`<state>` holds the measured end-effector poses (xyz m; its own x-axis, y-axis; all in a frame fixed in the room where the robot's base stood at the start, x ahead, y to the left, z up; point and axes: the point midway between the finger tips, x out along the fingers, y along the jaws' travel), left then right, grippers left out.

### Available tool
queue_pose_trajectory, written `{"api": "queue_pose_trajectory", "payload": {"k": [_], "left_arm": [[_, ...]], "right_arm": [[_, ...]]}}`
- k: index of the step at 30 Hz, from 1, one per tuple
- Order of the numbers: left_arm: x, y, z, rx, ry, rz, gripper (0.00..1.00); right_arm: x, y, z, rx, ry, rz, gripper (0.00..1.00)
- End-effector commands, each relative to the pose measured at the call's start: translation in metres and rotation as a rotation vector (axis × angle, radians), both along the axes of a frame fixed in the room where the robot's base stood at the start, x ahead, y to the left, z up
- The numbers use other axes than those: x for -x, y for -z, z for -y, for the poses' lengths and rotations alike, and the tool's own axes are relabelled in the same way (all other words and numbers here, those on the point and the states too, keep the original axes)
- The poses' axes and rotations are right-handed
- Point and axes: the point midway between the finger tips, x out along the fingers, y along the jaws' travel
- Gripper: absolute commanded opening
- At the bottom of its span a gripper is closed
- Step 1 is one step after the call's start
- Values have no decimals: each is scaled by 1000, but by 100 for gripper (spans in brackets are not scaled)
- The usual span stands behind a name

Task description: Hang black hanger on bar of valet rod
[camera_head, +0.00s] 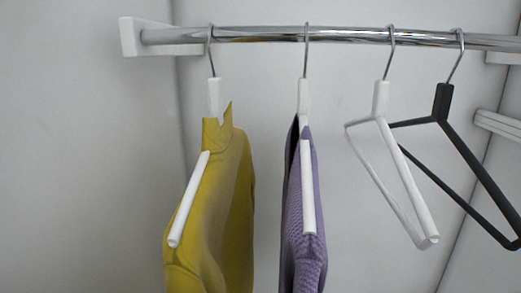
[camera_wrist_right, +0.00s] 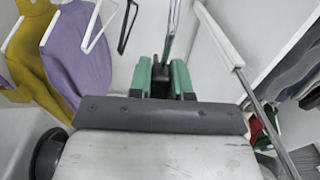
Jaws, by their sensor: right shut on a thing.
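In the right wrist view, my right gripper (camera_wrist_right: 161,82) has green fingers shut on a black piece (camera_wrist_right: 160,84), which looks like the neck of a black hanger. A thin shiny piece (camera_wrist_right: 172,32) rises above it, perhaps the hook. The rest of the held thing is hidden. In the head view another black hanger (camera_head: 478,172) hangs empty by its metal hook on a chrome bar (camera_head: 262,34); it also shows in the right wrist view (camera_wrist_right: 127,27), left of my fingers. I cannot tell which bar is the valet rod's. My left gripper is in neither view.
An empty white hanger (camera_head: 408,180), a purple garment (camera_head: 302,262) and a yellow garment (camera_head: 229,190) hang left of the black hanger. A white rail (camera_wrist_right: 219,35) and a metal bar (camera_wrist_right: 268,125) stand right of my fingers. Dark clothes (camera_wrist_right: 295,62) are further right.

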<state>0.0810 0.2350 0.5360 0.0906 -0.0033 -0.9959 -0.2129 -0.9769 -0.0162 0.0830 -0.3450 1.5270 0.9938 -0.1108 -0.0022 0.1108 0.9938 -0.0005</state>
Motion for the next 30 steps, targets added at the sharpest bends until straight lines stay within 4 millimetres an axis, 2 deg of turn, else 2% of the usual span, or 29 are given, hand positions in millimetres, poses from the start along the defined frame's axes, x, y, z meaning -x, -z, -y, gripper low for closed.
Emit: {"api": "queue_pose_trajectory", "payload": {"k": [1,6,13,23,26,30], "left_arm": [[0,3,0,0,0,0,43],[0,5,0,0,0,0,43],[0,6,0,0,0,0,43],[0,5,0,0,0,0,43],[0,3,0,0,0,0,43],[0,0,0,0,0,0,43]], "right_arm": [[-9,1,1,1,-4,-2,0],[-28,0,3,0,-3,0,0],[-36,-2,4,-1,0,0,0],[-34,-2,4,-1,1,1,0],[-26,-3,4,-2,3,4,0],[-5,-2,2,-4,5,3,0]]}}
